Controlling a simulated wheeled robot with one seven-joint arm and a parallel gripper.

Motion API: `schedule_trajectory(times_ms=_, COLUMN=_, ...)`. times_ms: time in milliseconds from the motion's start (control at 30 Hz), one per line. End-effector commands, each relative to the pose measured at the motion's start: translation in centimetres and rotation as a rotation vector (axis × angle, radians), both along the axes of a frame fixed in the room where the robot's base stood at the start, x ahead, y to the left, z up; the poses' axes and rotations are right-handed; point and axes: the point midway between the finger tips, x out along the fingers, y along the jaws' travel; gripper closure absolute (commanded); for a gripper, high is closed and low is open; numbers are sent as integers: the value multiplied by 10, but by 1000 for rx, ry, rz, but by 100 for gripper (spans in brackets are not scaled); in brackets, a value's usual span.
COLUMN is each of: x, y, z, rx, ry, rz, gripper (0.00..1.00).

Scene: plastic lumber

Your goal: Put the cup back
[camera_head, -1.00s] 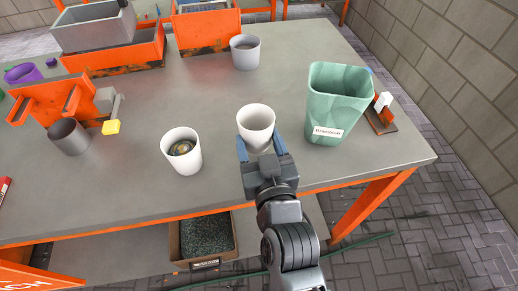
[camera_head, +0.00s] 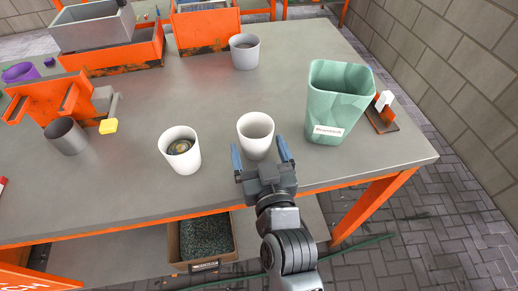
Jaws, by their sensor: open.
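A white cup (camera_head: 256,143) stands upright on the grey table near its front edge, and its inside looks empty. My gripper (camera_head: 262,158) is open just in front of the cup. Its two blue fingers are spread wide, the left one close to the cup's lower left and the right one to its right. Whether a finger touches the cup I cannot tell. A second white cup (camera_head: 187,162) stands to the left with a dark round thing inside. A third, greyish white cup (camera_head: 245,58) stands farther back with dark contents.
A green bin (camera_head: 334,112) with a label stands right of the cup, beside a small orange and white item (camera_head: 382,108). The table's middle is clear.

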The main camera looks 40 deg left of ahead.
Motion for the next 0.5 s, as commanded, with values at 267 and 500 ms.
schedule_trajectory(times_ms=267, x=-2, y=-3, z=2, rx=-1, ry=1, rz=0, gripper=9)
schedule_trajectory(times_ms=500, x=-29, y=-36, z=2, rx=-1, ry=2, rz=-1, gripper=9)
